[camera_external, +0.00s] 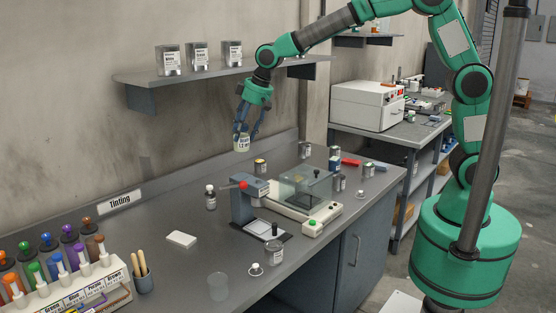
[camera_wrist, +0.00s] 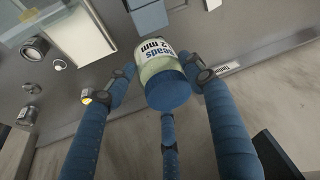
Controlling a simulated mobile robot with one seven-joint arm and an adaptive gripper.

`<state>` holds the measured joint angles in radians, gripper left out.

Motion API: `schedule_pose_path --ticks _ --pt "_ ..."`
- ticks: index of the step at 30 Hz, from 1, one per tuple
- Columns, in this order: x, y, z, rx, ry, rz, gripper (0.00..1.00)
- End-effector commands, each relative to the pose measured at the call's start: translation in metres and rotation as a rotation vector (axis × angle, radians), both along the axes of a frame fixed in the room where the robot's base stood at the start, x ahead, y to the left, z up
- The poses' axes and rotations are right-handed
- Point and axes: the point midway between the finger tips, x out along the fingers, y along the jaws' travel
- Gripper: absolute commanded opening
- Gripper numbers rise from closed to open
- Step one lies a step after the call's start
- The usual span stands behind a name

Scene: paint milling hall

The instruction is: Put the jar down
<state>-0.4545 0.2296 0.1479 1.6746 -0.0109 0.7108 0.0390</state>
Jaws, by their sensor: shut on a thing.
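The jar (camera_external: 242,143) is a small clear jar with a white label; the wrist view shows its label reading "beads 2 mm" and its blue lid (camera_wrist: 168,90). My gripper (camera_external: 247,130) is shut on the jar, and its blue fingers flank it in the wrist view (camera_wrist: 160,75). The jar hangs in the air over the back part of the grey bench (camera_external: 180,275), below the wall shelf. The jar's far side is hidden.
The wall shelf (camera_external: 140,77) carries three labelled tins. On the bench stand a blue-grey press device (camera_external: 243,203), a balance with a clear cover (camera_external: 305,185), a dark bottle (camera_external: 210,197) and several small jars. Bare bench lies left of the bottle, near the Tinting sign (camera_external: 120,201).

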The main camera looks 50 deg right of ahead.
Motion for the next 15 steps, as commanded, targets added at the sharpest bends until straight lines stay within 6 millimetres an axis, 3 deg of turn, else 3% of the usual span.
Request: schedule_pose_path --ticks 6,15 --pt "0.037 -0.067 0.003 0.000 0.001 -0.085 0.00" --pt "0.075 -0.162 0.003 0.002 0.005 -0.196 0.00"
